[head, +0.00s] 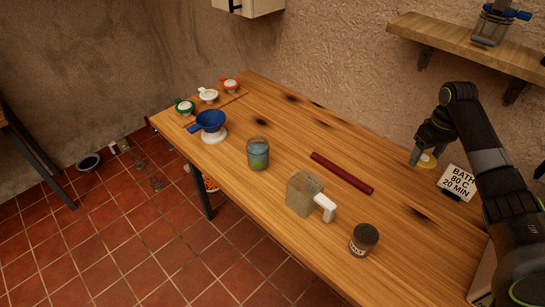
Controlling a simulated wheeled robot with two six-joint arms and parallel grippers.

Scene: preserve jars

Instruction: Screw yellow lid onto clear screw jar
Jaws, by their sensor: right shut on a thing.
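The yellow lid (428,162) is at the right end of the wooden table, next to a small sign. My right gripper (421,157) is shut on it from above; I cannot tell whether the lid still touches the table. A round clear jar (258,154) stands upright mid-table with blue-green and yellowish contents. A squarer clear jar (303,193) stands nearer the front, with a white piece at its right side. I cannot tell for certain which is the screw jar. Both are well to the left of my right gripper. My left gripper is out of view.
A dark red bar (342,173) lies between the jars and my right gripper. A dark-topped jar (364,239) stands at the front edge. The sign (458,182) stands beside my right arm.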

